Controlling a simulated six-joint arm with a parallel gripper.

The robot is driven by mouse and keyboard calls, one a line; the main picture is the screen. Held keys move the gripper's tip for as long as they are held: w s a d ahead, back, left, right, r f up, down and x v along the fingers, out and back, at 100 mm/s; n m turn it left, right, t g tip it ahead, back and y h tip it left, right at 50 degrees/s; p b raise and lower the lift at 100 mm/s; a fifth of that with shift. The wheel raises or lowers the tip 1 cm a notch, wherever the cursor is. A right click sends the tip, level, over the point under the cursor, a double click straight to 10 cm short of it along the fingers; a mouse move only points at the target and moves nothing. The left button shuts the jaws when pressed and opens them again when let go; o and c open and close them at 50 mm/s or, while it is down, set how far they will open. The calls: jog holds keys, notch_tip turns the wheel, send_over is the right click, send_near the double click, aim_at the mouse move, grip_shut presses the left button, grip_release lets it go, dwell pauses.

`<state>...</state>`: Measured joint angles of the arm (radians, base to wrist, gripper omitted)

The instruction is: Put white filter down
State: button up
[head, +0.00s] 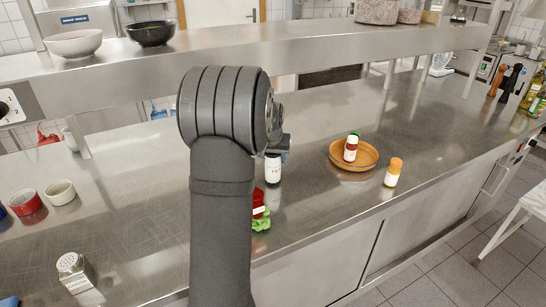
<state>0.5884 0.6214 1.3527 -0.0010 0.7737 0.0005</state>
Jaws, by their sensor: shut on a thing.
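My gripper (281,143) is over the steel counter, mostly hidden behind my own arm. A small dark container with a white label (273,170) is directly below it, upright, and appears to be held in the jaws. The fingertips and the container's top are hidden. I cannot tell whether its base touches the counter. No object is clearly recognisable as a white filter.
An orange-brown bowl (374,160) holds a red-and-white jar (351,148). An orange-capped jar (393,172) stands beside it. A red-and-green item (260,211) is near the arm. A shaker (75,272) stands front left. The counter's (440,110) right part has free room.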

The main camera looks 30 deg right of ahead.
jog(key=shift+f, duration=0.15)
jog(key=o, duration=1.1)
jog(key=shift+c, duration=0.2)
jog(key=v, duration=1.2)
jog(key=shift+r, duration=0.25)
